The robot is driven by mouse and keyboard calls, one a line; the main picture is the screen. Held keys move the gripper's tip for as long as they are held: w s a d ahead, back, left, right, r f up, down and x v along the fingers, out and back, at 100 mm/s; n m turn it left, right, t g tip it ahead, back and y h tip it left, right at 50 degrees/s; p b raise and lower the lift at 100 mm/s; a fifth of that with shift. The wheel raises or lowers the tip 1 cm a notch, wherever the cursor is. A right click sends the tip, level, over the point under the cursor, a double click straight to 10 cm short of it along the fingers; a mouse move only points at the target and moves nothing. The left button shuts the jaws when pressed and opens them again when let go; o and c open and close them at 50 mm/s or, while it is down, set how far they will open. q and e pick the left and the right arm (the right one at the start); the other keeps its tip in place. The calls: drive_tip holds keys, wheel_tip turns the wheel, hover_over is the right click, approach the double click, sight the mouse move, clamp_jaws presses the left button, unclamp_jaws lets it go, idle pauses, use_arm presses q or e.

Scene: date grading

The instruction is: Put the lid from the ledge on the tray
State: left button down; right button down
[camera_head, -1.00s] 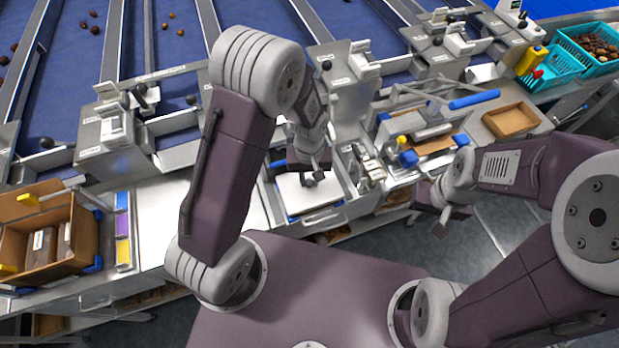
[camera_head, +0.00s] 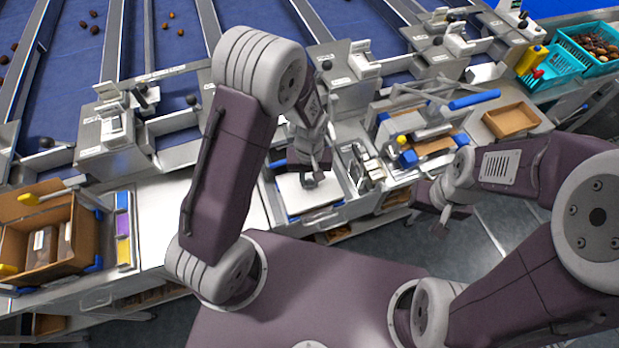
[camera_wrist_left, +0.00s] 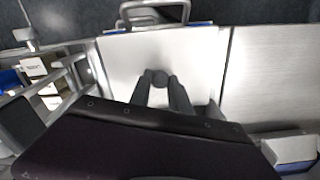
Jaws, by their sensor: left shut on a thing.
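The lid (camera_head: 291,198) is a flat white plate in a steel bay in front of me. It also fills the middle of the left wrist view (camera_wrist_left: 125,62), with a dark round knob (camera_wrist_left: 160,77) on it. My left gripper (camera_head: 314,178) is over the lid, its two fingers (camera_wrist_left: 161,84) closed on the knob. A tray is not clearly seen; blue edging shows around the lid, and I cannot tell whether the lid rests on anything. My right gripper (camera_head: 444,220) hangs apart at the right over the floor; its finger gap is too small to judge.
A cardboard box (camera_head: 82,235) with packs stands at the left. A steel device with a blue handle (camera_head: 474,100), an empty brown box (camera_head: 511,121) and teal crates (camera_head: 560,62) are to the right.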

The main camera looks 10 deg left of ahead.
use_arm(q)
drive_tip(key=shift+f+b, duration=0.45)
drive_tip(key=shift+f, duration=0.2)
idle(0.4)
drive_tip(key=c, duration=0.7)
unclamp_jaws()
wheel_tip(320, 180, up, 7)
drive_tip(key=p, duration=0.6)
drive_tip(key=shift+r+p, duration=0.15)
drive_tip(key=shift+p, duration=0.15)
drive_tip(key=shift+f, duration=0.2)
